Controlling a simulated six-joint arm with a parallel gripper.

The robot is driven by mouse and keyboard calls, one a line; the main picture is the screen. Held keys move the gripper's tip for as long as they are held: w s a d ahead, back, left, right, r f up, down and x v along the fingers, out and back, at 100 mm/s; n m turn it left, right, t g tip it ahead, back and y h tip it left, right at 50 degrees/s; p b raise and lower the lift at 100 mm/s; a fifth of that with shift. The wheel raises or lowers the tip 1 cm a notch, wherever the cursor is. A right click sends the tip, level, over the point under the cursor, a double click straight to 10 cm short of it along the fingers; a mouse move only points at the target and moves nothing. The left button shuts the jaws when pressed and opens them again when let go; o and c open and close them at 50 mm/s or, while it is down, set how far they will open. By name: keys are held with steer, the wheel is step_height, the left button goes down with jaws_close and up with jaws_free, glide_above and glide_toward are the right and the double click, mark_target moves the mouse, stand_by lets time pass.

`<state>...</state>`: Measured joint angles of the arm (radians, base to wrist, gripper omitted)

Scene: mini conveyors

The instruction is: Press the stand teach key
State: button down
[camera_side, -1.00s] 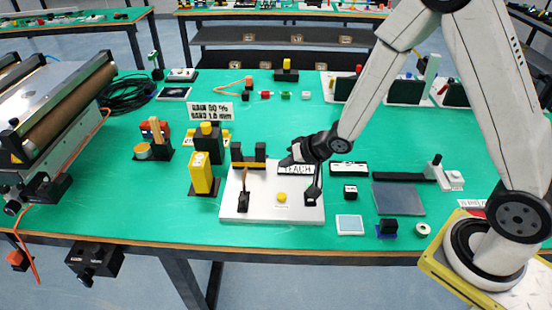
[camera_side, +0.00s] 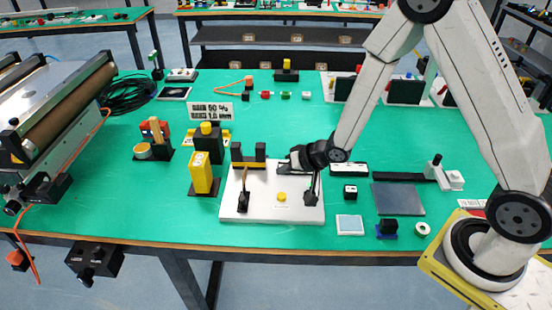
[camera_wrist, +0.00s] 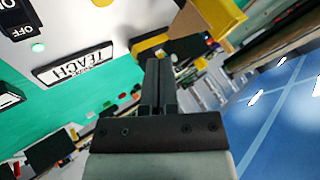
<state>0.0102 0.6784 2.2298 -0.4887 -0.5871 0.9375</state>
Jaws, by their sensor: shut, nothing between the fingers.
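The stand is a white plate (camera_side: 262,212) on the green table, with a yellow button (camera_side: 281,197) in its front middle; the small label under the button is too small to read. A black lever stands on each side of the plate. My gripper (camera_side: 284,163) is shut and empty, pointing left over the plate's rear edge, behind the button and apart from it. It hides the TEACH sign in the side view.
A black and yellow cradle (camera_side: 247,160) stands just left of my fingertips. A yellow block (camera_side: 201,175) stands left of the plate. A small black box (camera_side: 350,192) and a light square pad (camera_side: 349,225) lie to the right. Open green table lies in front of the left side.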

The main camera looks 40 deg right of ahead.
mark_target(284, 197)
steer(key=shift+f, duration=3.35)
steer(key=shift+f, duration=0.85)
stand_by(0.5)
steer(key=shift+r, duration=0.8)
steer(key=shift+r, duration=0.1)
stand_by(0.3)
steer(key=shift+r, duration=2.45)
steer(key=shift+r, duration=0.1)
